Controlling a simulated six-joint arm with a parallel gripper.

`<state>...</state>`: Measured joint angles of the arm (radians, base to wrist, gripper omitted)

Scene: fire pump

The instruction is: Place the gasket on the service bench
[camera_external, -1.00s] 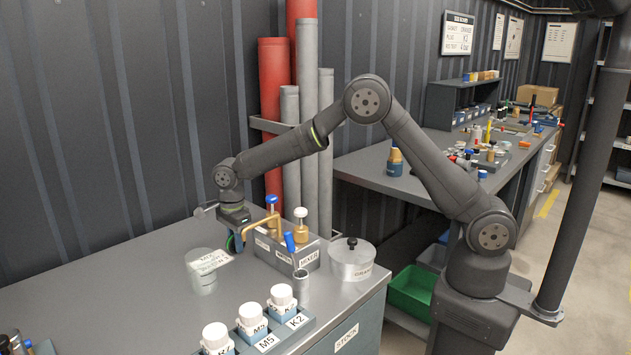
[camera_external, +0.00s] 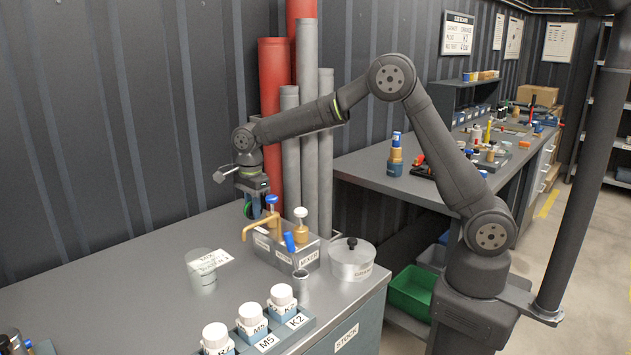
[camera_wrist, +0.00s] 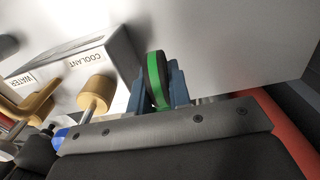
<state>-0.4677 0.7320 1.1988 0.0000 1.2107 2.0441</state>
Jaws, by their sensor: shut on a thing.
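The gasket is a black ring with a green band (camera_wrist: 157,80), upright between the blue fingers of my gripper (camera_wrist: 160,88) in the wrist view. In the external view my gripper (camera_external: 256,205) is shut on it, just behind the dispenser block on the near bench (camera_external: 110,275), and the gasket (camera_external: 248,209) shows as a small dark green edge. It appears lifted off the bench top. The near bench carries a STOCK label. A second grey bench (camera_external: 365,170) runs along the wall at the right; no label shows which is the service bench.
The dispenser block (camera_external: 285,250) with pump heads stands close to my gripper. A lidded round tin (camera_external: 351,260), a glass jar (camera_external: 201,270) and white-capped bottles (camera_external: 248,318) are nearby. Red and grey pipes (camera_external: 273,110) rise behind. The far bench holds many small items.

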